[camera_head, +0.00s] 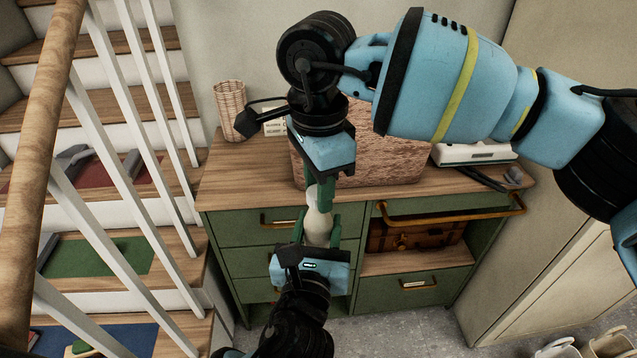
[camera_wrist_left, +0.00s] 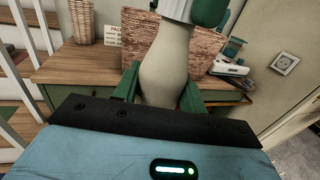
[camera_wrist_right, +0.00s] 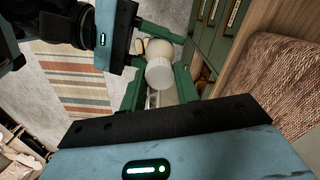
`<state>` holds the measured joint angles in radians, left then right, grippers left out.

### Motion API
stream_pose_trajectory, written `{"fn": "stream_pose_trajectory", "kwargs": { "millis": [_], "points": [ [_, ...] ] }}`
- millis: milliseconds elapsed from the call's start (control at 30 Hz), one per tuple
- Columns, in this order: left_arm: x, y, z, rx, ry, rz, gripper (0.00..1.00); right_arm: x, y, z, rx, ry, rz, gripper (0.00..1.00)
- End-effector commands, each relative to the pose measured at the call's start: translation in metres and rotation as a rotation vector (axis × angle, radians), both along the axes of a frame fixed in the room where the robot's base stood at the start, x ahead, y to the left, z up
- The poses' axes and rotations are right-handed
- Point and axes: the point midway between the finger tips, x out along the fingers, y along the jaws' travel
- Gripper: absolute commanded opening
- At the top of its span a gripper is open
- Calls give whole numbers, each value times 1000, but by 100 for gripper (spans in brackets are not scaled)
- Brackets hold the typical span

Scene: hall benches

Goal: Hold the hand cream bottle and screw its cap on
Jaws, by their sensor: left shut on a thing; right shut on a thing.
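The hand cream bottle (camera_head: 318,228) is cream-coloured and upright, in front of the green cabinet and clear of its top. My left gripper (camera_head: 320,236) is shut around its body from below. The bottle fills the middle of the left wrist view (camera_wrist_left: 165,72). The white ribbed cap (camera_wrist_left: 174,9) is at the bottle's neck, in line with it and seemingly touching; the thread is hidden. My right gripper (camera_head: 320,190) comes down from above, shut on the cap, which also shows between its fingers in the right wrist view (camera_wrist_right: 160,75).
The green cabinet (camera_head: 232,228) with a wooden top stands close behind the grippers. On it are a wicker vase (camera_head: 229,105), a woven box (camera_head: 390,155) and a white device (camera_head: 470,153). A stair railing (camera_head: 120,85) is at the left.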

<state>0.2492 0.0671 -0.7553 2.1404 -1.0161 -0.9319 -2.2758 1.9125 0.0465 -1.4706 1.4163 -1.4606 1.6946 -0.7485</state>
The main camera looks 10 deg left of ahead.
Motion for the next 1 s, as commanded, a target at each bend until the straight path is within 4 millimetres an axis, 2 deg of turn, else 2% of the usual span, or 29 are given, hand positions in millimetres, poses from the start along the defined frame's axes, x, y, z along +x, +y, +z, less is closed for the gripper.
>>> {"fn": "stream_pose_trajectory", "kwargs": {
  "millis": [600, 733, 767, 933, 1000],
  "points": [
    [0, 0, 0, 0, -1, -1, 0, 0, 0, 0, 1, -1, -932, 4],
    [0, 0, 0, 0, -1, -1, 0, 0, 0, 0, 1, -1, -919, 4],
    [0, 0, 0, 0, -1, -1, 0, 0, 0, 0, 1, -1, -918, 32],
    [0, 0, 0, 0, -1, -1, 0, 0, 0, 0, 1, -1, -917, 54],
    [0, 0, 0, 0, -1, -1, 0, 0, 0, 0, 1, 0, -916, 56]
  ]
}}
